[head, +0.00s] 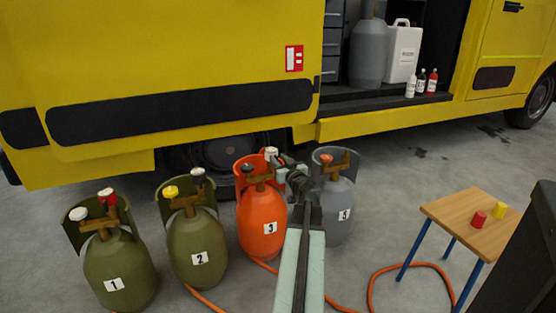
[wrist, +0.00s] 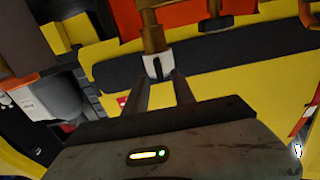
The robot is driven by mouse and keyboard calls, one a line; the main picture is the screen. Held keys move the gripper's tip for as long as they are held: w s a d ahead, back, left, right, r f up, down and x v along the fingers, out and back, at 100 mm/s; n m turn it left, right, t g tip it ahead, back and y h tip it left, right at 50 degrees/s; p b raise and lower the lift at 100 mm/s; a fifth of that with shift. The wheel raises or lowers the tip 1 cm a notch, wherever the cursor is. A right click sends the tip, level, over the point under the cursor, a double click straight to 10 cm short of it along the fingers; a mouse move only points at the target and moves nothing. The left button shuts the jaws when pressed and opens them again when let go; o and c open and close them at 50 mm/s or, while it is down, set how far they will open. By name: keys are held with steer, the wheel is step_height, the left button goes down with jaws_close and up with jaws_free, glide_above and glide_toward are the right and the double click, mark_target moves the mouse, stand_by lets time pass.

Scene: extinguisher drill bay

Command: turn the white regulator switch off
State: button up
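The white regulator switch (head: 271,153) sits at the right end of the brass valve (head: 259,178) on the orange cylinder (head: 262,222) marked 3. In the wrist view, the white switch (wrist: 157,66), with a dark mark on its face, is at the end of the brass stem (wrist: 152,37). My gripper (head: 283,164) comes in from the right of this valve. In the wrist view my gripper (wrist: 163,77) is open, its two fingers apart with the tips just short of the switch, one toward each side. I cannot tell whether they touch it.
A grey cylinder (head: 341,200) stands close right. Orange hose (head: 415,265) crosses the floor. A small table (head: 462,221) stands right; a yellow truck (head: 180,60) is behind.

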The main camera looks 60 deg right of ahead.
steer(key=shift+w+d, duration=0.25)
steer(key=shift+w, duration=0.15)
jaws_close()
steer(key=shift+m, duration=0.3)
steer(key=shift+s+d+f+m+b, duration=0.15)
steer(key=shift+d+f+m+b, duration=0.1)
steer(key=shift+m, duration=2.6)
steer(key=shift+s+d+f+m+b, duration=0.1)
steer(key=shift+s+f+m+b, duration=0.1)
steer(key=shift+m, duration=2.7)
steer(key=shift+s+d+f+m+b, duration=0.1)
steer(key=shift+d+f+m+b, duration=0.15)
steer(key=shift+m, duration=2.6)
